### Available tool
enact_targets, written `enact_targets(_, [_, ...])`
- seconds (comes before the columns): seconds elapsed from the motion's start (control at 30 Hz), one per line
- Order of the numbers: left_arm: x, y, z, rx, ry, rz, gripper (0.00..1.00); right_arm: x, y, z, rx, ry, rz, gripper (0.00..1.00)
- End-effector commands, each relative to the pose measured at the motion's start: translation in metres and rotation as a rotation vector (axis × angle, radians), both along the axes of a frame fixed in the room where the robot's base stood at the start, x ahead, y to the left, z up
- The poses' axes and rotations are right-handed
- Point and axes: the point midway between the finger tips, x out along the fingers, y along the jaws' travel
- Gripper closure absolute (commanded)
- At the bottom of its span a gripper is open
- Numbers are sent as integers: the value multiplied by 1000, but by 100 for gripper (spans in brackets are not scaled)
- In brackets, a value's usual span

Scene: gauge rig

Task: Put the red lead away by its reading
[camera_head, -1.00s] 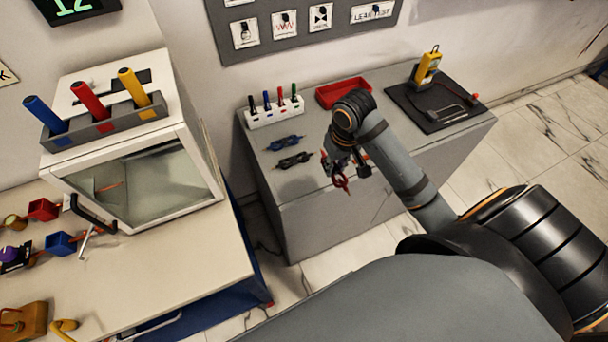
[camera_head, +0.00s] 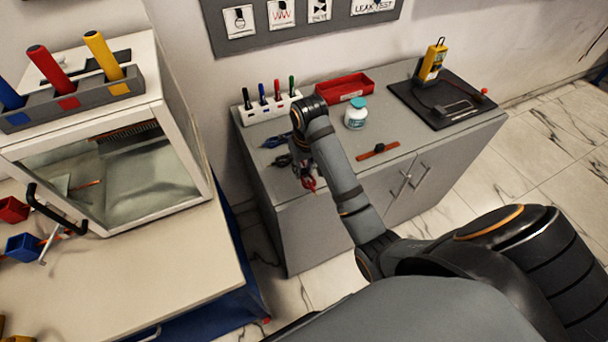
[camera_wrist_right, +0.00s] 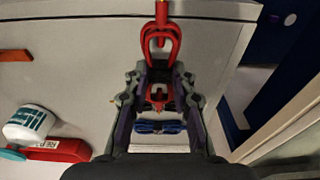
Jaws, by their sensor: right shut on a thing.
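The red lead (camera_wrist_right: 162,38) is a bundled red loop, held in my right gripper (camera_wrist_right: 160,88). In the wrist view its loop sticks out past the fingers, and more red shows between them. In the head view my right gripper (camera_head: 305,172) hangs at the front left of the grey cabinet top, with a bit of red below it. I cannot tell whether the lead touches the cabinet. A blue lead (camera_head: 277,141) and a dark lead (camera_head: 283,160) lie just behind the gripper. The yellow meter (camera_head: 431,63) stands on a black mat. My left gripper is out of view.
On the grey cabinet (camera_head: 440,140) are a white marker holder (camera_head: 255,117), a red tray (camera_head: 340,90), a white bottle (camera_head: 355,117) and an orange strip (camera_head: 390,146). At left, a rack (camera_head: 30,118) of red, blue and yellow tubes tops a white glass-fronted box (camera_head: 196,150).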

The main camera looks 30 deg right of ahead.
Motion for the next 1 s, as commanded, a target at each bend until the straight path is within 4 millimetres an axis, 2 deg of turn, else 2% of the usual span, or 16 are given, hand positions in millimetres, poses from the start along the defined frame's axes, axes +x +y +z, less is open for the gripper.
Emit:
enact_targets(0.5, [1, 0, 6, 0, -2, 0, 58, 0, 0, -7, 1, -1, 0, 100])
enact_targets(0.53, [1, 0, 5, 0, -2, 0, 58, 0, 0, -7, 1, -2, 0, 71])
enact_targets(0.67, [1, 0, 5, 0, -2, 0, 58, 0, 0, -7, 1, -2, 0, 54])
enact_targets(1.0, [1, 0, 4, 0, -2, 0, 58, 0, 0, -7, 0, -2, 0, 53])
